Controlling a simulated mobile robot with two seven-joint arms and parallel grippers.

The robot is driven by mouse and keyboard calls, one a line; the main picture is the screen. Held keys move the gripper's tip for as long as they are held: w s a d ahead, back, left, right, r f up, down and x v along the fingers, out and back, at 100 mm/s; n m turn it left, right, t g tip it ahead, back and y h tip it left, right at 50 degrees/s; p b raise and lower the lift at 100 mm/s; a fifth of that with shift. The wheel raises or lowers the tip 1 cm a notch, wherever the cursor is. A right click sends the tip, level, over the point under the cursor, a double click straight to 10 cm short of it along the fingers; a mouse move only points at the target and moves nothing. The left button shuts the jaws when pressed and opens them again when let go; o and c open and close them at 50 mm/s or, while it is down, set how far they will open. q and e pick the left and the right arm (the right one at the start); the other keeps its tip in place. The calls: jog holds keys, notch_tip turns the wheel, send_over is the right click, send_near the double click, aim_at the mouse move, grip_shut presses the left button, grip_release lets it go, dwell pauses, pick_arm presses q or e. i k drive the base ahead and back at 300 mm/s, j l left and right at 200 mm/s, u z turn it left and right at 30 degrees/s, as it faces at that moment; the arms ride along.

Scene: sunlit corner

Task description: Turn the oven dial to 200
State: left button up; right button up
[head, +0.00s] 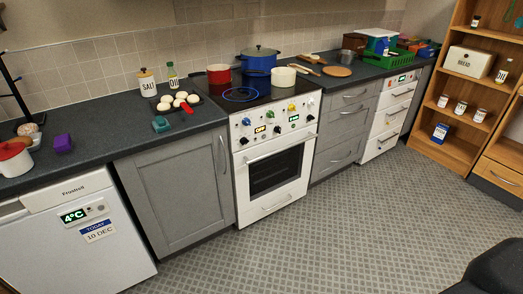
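The white oven (275,160) stands between grey cupboards in the head view, its door shut. Its front panel has several knobs: a blue knob (246,121), a green knob (271,114), a yellow knob (291,107) and black ones, including one at the left (244,140), one in the middle (277,129) and one at the right (310,117). An amber display (260,129) seems to read OFF; a green display (294,118) is too small to read. The knob markings are not legible. Neither gripper is in view.
A red pot (219,74), a blue pot (258,59) and a cream pot (283,77) stand on the hob. A tray of pale buns (179,101) lies left of it. The patterned floor (330,225) before the oven is clear. A dark object (495,273) fills the bottom right corner.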

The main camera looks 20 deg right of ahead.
aim_at(244, 141)
jog(key=i+l, duration=0.15)
jog(key=l, duration=0.25)
jog(key=i+l, duration=0.1)
jog(key=l, duration=0.3)
jog(key=i+l, duration=0.15)
jog(key=l, duration=0.25)
jog(key=i+l, duration=0.15)
jog(key=l, duration=0.25)
jog(key=i+l, duration=0.1)
jog(key=l, duration=0.3)
jog(key=z, duration=0.05)
